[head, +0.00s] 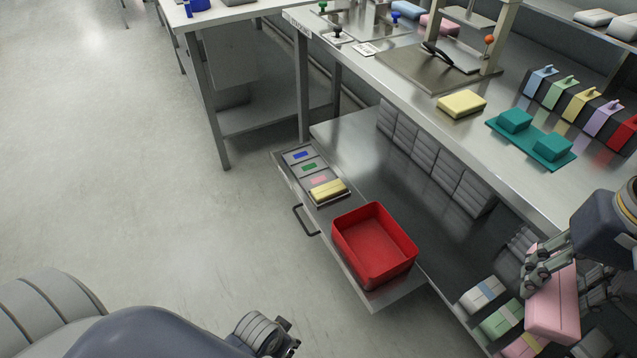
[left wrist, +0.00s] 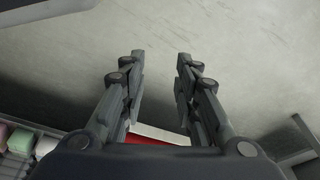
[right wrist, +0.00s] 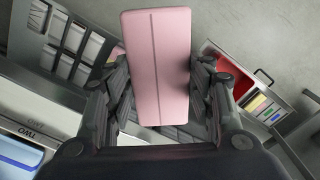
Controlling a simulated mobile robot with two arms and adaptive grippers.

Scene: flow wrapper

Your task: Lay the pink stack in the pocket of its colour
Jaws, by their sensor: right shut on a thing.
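My right gripper (right wrist: 160,100) is shut on the pink stack (right wrist: 157,50), a long pale pink block with a line down its middle. In the head view the pink stack (head: 553,310) hangs below the right gripper (head: 540,272) at the lower right. The open drawer holds a row of pockets with blue, green and pink labels; the pink-labelled pocket (head: 318,181) is empty. A yellow stack (head: 328,191) lies in the pocket beside it. My left gripper (left wrist: 160,80) is open and empty, above the floor; in the head view only part of it shows at the bottom.
A red bin (head: 347,258) stands in the drawer, right of the pockets. Green (head: 502,319) and white-blue (head: 482,293) stacks lie below the bench at lower right. The bench top bears a yellow block (head: 461,104) and a teal tray (head: 500,128). The floor at left is clear.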

